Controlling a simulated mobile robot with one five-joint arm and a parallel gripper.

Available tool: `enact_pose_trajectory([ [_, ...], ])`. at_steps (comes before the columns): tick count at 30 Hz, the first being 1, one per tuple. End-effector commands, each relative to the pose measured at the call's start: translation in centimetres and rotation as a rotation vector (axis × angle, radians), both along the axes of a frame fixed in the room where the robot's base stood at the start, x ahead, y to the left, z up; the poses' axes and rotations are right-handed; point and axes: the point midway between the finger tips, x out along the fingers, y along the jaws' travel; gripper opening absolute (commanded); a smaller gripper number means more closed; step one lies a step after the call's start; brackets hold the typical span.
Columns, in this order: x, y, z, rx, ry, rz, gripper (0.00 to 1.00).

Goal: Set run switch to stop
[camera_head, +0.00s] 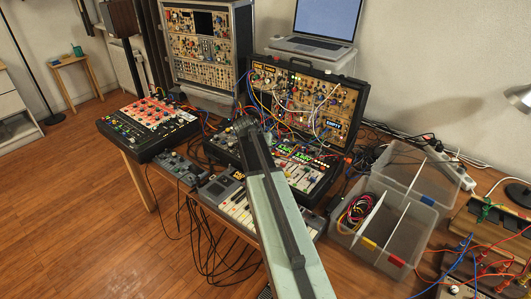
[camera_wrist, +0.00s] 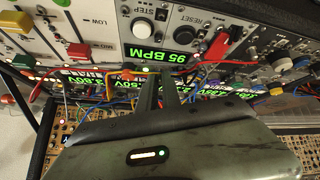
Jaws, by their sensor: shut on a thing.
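My gripper (camera_head: 246,125) reaches over the table to the synth cases in the head view. In the wrist view its two dark fingers (camera_wrist: 158,78) are close together at the panel, just below the green "95 BPM" display (camera_wrist: 158,54). They are shut on a small control there, which seems to be the run switch. The fingers hide most of it, so its label and whether it points to run or stop cannot be read.
Patch cables cross the panel around the fingers, with a red plug (camera_wrist: 216,48) at the right. A clear divided bin (camera_head: 385,240) stands right of the cases. A laptop (camera_head: 318,30) stands behind. Floor is open at the left.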

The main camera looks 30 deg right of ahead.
Motion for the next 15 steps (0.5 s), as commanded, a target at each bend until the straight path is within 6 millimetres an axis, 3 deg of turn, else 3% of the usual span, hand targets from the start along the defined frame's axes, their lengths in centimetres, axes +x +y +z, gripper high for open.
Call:
enact_pose_trajectory([
  [15,-0.36,0.39,-0.34,-0.154,-0.048,-0.002,0.00],
])
